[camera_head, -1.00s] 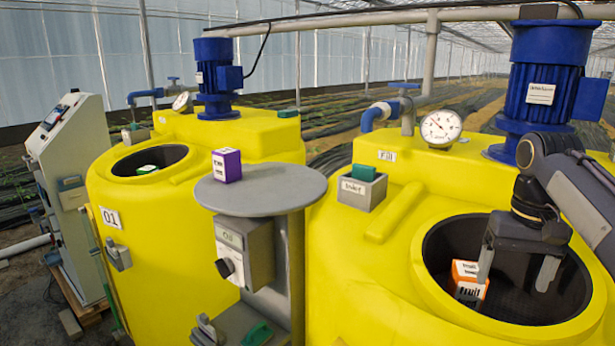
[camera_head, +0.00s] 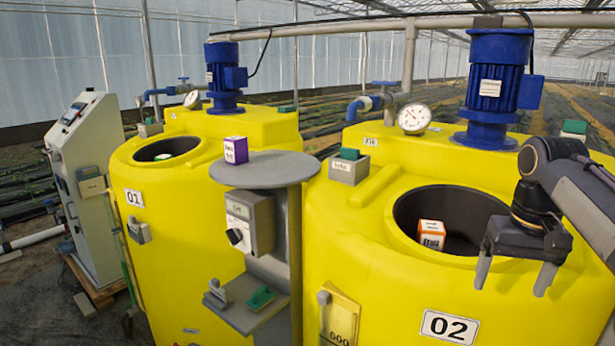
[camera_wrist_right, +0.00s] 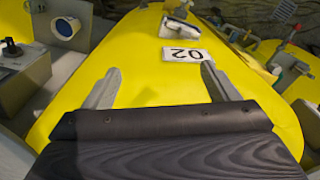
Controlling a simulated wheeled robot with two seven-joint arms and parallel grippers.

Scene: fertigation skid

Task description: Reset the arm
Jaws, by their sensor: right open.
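My right gripper (camera_head: 514,277) is open and empty, over the front right of the yellow tank 02 (camera_head: 370,250). Its two fingers point down, apart from each other, in front of the tank's round dark opening (camera_head: 475,215). In the right wrist view the open fingers (camera_wrist_right: 157,88) show with nothing between them, above the yellow tank and its 02 label (camera_wrist_right: 186,54). An orange and white box (camera_head: 431,235) sits inside the opening, to the left of the gripper and apart from it. My left gripper is not in view.
A round grey stand (camera_head: 270,168) with a purple and white box (camera_head: 236,150) stands between the tanks. Yellow tank 01 (camera_head: 160,220) is at left. A blue motor (camera_head: 495,85), a gauge (camera_head: 414,117) and a grey holder (camera_head: 349,168) sit on tank 02.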

